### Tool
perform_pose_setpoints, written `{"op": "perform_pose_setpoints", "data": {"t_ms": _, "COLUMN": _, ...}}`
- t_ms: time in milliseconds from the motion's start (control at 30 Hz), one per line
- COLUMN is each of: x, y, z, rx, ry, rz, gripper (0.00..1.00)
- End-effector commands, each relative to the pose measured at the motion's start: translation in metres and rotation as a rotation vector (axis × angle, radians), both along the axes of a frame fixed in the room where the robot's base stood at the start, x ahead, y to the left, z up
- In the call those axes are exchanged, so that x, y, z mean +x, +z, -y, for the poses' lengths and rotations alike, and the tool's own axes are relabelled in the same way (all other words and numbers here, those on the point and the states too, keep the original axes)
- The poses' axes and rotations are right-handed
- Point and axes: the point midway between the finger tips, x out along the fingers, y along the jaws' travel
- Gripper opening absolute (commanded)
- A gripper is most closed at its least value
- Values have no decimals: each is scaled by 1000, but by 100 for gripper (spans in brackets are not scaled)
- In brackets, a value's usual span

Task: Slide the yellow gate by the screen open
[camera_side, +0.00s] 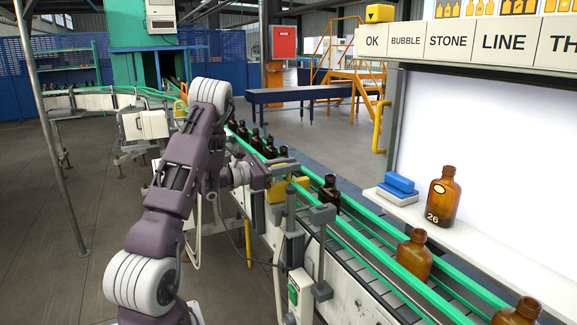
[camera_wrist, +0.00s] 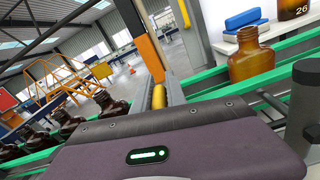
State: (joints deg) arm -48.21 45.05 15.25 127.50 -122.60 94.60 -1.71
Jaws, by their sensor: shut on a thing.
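The yellow gate (camera_side: 277,192) shows as a small yellow block over the conveyor, left of the bright screen (camera_side: 480,145). My gripper (camera_side: 284,172) is at it, shut on it, and the fingers hide part of the hold. In the wrist view, the dark body of my gripper fills the lower half. A yellow rounded piece (camera_wrist: 158,96) and an upright orange bar stand just beyond it. I cannot tell exactly how the fingertips meet the gate.
Dark bottles (camera_side: 269,148) queue behind the gate. Another bottle (camera_side: 330,194) stands just past it, and amber bottles (camera_side: 414,256) stand farther down between green rails. Bottle 26 (camera_side: 444,198) and a blue block (camera_side: 399,182) rest on the screen's ledge. A grey clamp post (camera_side: 322,240) stands close by.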

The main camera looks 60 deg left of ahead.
Motion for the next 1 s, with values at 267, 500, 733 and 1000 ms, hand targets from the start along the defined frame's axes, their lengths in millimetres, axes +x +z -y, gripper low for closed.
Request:
{"op": "perform_pose_setpoints", "data": {"t_ms": 267, "x": -1, "y": 2, "z": -3, "rx": 7, "ry": 10, "rz": 3, "gripper": 0}}
{"op": "perform_pose_setpoints", "data": {"t_ms": 500, "x": -2, "y": 2, "z": -4, "rx": 8, "ry": 11, "rz": 3, "gripper": 0}}
{"op": "perform_pose_setpoints", "data": {"t_ms": 733, "x": -2, "y": 2, "z": -4, "rx": 8, "ry": 13, "rz": 3, "gripper": 0}}
{"op": "perform_pose_setpoints", "data": {"t_ms": 1000, "x": -34, "y": 2, "z": -7, "rx": 8, "ry": 19, "rz": 1, "gripper": 0}}
